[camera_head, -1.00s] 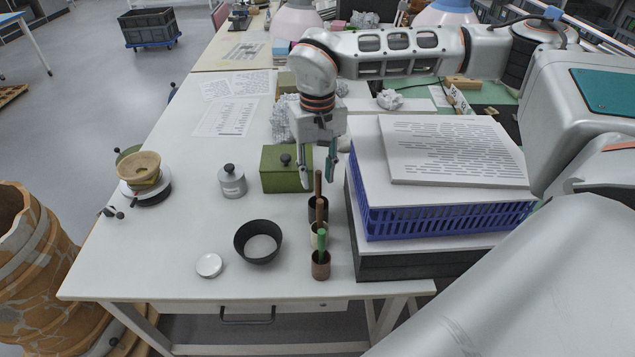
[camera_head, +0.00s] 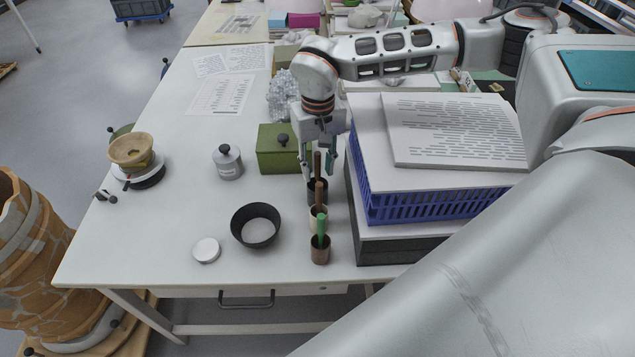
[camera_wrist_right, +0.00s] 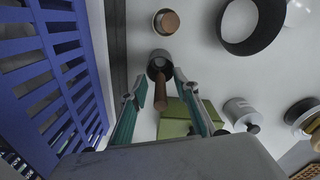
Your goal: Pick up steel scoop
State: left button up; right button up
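No steel scoop head shows; three upright handles stand in cups, and I cannot tell which belongs to the scoop. The rearmost brown handle (camera_head: 317,163) rises from a dark cup (camera_head: 317,193). My right gripper (camera_head: 319,172) points down over it, open, with a finger on either side. In the right wrist view the brown handle (camera_wrist_right: 160,96) stands between the open fingers (camera_wrist_right: 161,88), with its cup (camera_wrist_right: 159,64) beyond; gaps show on both sides. Nearer the front are another brown handle (camera_head: 319,194) in a pale cup and a green handle (camera_head: 321,227) in a brown cup. My left gripper is out of view.
A blue crate (camera_head: 420,207) with a paper-covered board stands close right of the cups. A green box (camera_head: 277,158) and grey lidded jar (camera_head: 227,162) are to the left. A black bowl (camera_head: 256,226) and white lid (camera_head: 206,250) lie in front.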

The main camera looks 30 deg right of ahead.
jog(key=shift+w+f, duration=0.1)
jog(key=shift+f, duration=0.4)
grip_shut()
jog(key=shift+r, duration=0.15)
notch_tip(320, 180, up, 20)
jog(key=p, duration=0.2)
dwell(0.3)
